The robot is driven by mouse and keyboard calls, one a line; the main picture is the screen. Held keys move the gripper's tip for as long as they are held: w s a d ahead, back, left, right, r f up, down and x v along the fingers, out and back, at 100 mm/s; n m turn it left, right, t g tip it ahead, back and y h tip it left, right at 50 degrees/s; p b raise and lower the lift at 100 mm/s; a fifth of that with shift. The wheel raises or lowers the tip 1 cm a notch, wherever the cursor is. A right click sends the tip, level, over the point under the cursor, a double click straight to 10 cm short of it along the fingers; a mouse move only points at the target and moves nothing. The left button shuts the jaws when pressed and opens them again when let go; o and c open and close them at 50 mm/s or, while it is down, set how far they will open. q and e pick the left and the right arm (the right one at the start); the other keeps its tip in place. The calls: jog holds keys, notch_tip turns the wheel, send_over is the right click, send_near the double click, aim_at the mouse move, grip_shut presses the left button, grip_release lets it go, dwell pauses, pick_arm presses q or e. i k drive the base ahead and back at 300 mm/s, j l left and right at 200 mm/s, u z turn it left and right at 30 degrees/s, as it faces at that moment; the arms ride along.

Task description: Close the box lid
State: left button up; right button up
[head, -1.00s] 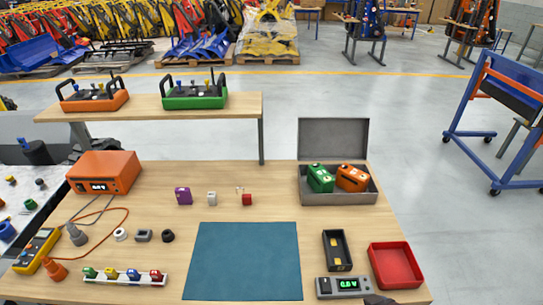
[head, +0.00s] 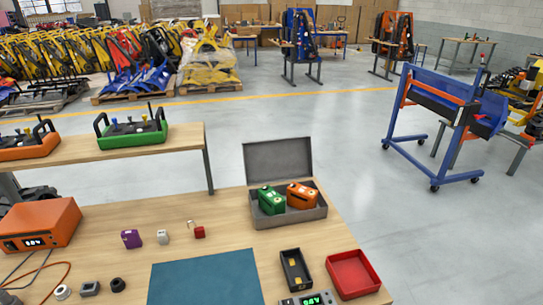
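A grey box (head: 268,221) stands at the back right of the wooden table in the head view. Its lid (head: 278,161) is open and stands up, leaning slightly back behind the box. Inside the box sit a green block-like item (head: 271,200) on the left and an orange one (head: 302,195) on the right. Neither of my grippers shows in the head view now.
A blue mat (head: 205,279) lies at the table's front, with a black tray (head: 294,270) and a red tray (head: 353,274) to its right. Small purple (head: 131,239), white and red items lie left of the box. A raised shelf (head: 180,143) stands behind.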

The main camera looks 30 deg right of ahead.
aim_at(266, 162)
jog(key=k+z, duration=0.15)
jog(key=k, duration=0.45)
jog(key=z, duration=2.75)
jog(key=i+z, duration=0.25)
jog(key=i, duration=0.15)
jog(key=i+j+z, duration=0.25)
jog(key=i, duration=0.2)
jog(key=i+u, duration=0.4)
jog(key=i, duration=0.7)
jog(key=i+u, duration=0.2)
jog(key=u, duration=0.2)
jog(key=i+u, duration=0.25)
jog(key=u, duration=0.15)
jog(key=i+u, duration=0.2)
jog(key=u, duration=0.2)
jog(key=i+j+u, duration=0.1)
jog(key=i+u, duration=0.4)
jog(key=u, duration=0.25)
jog(key=i+u, duration=0.6)
jog(key=i, duration=0.95)
